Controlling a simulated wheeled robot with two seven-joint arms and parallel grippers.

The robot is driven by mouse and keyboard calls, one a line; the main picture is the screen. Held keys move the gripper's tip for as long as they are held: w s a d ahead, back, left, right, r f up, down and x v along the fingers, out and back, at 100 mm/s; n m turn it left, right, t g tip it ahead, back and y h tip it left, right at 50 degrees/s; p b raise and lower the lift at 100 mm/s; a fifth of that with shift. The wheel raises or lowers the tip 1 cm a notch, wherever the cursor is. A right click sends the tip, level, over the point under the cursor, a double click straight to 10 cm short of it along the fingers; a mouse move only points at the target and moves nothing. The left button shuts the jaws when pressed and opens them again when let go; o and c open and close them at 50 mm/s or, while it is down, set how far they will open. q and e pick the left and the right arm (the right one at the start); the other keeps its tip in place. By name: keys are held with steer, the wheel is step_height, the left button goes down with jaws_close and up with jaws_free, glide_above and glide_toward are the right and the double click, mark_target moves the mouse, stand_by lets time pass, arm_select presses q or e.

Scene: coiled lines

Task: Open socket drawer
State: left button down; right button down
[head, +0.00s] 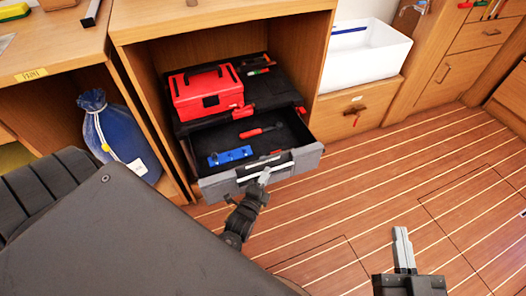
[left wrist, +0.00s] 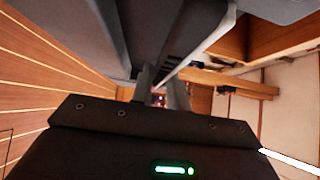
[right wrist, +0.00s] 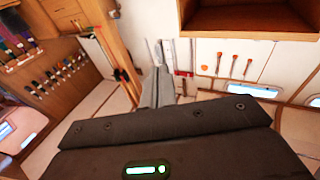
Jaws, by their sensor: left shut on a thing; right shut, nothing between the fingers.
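The socket drawer (head: 309,160) is grey-fronted with a black inside and stands pulled out from a black tool chest in a wooden cabinet bay. A blue piece (head: 230,155) and a red-handled tool (head: 261,131) lie in it. My left gripper (head: 264,176) is shut on the light drawer handle (head: 282,168) at the front's middle. The handle bar also shows in the left wrist view (left wrist: 203,40), where the fingers partly hide the grip. My right gripper (head: 402,244) is shut and empty above the floor, well right of the drawer.
A red toolbox (head: 207,91) sits on the chest. A blue bag (head: 118,138) stands in the left bay. A white bin (head: 366,59) is at the back right. The striped wooden floor (head: 400,170) is clear in front of the cabinets.

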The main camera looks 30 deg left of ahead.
steer(key=shift+f, duration=0.1)
arm_select(q)
steer(key=c, duration=1.4)
jaws_free()
steer(key=shift+o, duration=0.2)
steer(key=shift+s, duration=0.1)
